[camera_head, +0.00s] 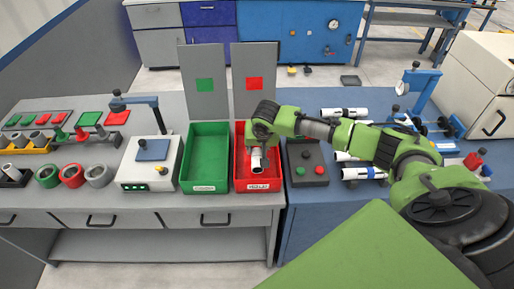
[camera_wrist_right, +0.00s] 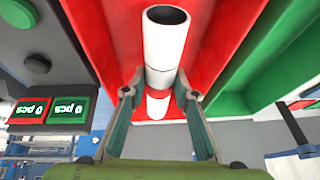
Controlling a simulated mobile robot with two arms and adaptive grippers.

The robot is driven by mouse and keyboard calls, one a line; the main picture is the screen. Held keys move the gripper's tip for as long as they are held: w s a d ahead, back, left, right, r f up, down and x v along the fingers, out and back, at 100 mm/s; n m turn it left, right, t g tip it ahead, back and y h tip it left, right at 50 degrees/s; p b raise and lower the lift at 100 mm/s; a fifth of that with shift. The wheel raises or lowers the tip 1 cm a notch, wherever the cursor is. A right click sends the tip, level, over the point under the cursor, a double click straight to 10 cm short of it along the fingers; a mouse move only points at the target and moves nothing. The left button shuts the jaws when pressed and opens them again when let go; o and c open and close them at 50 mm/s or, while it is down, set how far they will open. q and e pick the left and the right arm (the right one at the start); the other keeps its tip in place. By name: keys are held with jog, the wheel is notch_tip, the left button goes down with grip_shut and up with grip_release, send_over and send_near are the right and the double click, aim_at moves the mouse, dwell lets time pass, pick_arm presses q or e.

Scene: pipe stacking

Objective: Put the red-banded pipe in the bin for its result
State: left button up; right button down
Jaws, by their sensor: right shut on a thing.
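The red-banded pipe (camera_wrist_right: 164,42) is a white tube, held in my right gripper (camera_wrist_right: 157,90). In the wrist view its open end points away from my palm, and a red band shows between the fingers. In the head view my right gripper (camera_head: 259,143) is over the red bin (camera_head: 259,187), and the pipe's lower end (camera_head: 257,160) shows within the bin's outline. I cannot tell whether the pipe touches the bin floor. The green bin (camera_head: 206,160) stands just left and looks empty. My left gripper is not in view.
A button box (camera_head: 307,160) stands right of the red bin. Other white pipes (camera_head: 345,112) lie on the blue bench beyond it. A tester (camera_head: 150,160) stands left of the green bin.

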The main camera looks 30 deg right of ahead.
jog(key=c, duration=1.6)
grip_release()
jog(key=shift+o, duration=0.2)
jog(key=v, duration=1.2)
jog(key=shift+a, duration=0.1)
